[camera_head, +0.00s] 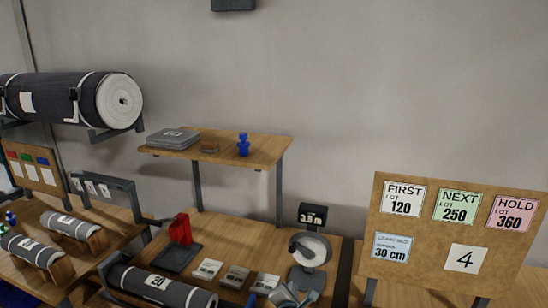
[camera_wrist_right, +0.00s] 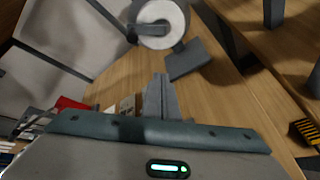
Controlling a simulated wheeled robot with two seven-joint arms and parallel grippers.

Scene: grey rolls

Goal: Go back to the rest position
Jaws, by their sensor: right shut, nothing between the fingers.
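My right gripper (camera_head: 291,296) shows at the bottom edge of the head view, just below the round tape-like dispenser (camera_head: 311,250) on the wooden table (camera_head: 225,237). In the right wrist view its two grey fingers (camera_wrist_right: 160,82) are together, with nothing between them. They point toward the dispenser's white roll (camera_wrist_right: 160,14) and stand apart from it as far as I can tell. The rest of my right arm is out of the head view. My left gripper is in neither view.
A dark roll marked 20 (camera_head: 155,282), a red device (camera_head: 181,229) and several cards (camera_head: 236,277) are on the table left of the gripper. A card board (camera_head: 455,235) stands at the right. A large roll (camera_head: 60,98) rests on a rack, and a raised shelf (camera_head: 215,148) stands behind.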

